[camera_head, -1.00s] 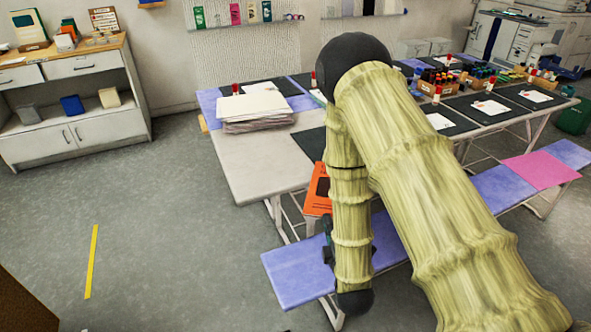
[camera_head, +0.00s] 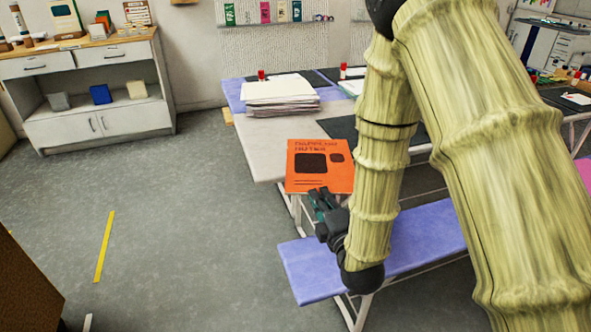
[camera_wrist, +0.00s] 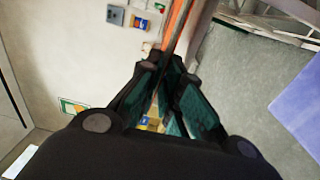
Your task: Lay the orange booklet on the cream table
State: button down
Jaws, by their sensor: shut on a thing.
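The orange booklet (camera_head: 322,178) has dark print and dark squares on its cover, which faces the head camera. My gripper (camera_head: 322,200) is shut on its lower edge. In the wrist view the booklet (camera_wrist: 178,28) shows edge-on as a thin orange strip between the fingers of my gripper (camera_wrist: 168,80). The cream table (camera_head: 262,150) lies behind the booklet. In the head view the booklet overlaps the table's near edge; I cannot tell whether they touch.
A stack of white paper (camera_head: 280,97) sits on the table's far part, and a dark mat (camera_head: 345,128) lies to its right. A blue-violet bench (camera_head: 312,272) stands in front of the table. A shelf cabinet (camera_head: 95,95) stands at the back left. Open floor lies left of the table.

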jog(key=w+a+f, duration=0.2)
jog(key=w+a, duration=0.1)
jog(key=w, duration=0.3)
jog(key=w+a+f, duration=0.3)
jog(key=w, duration=0.4)
jog(key=shift+w+a, duration=0.25)
jog(key=shift+w, duration=0.05)
jog(key=c, duration=1.6)
grip_release()
jog(key=v, duration=1.2)
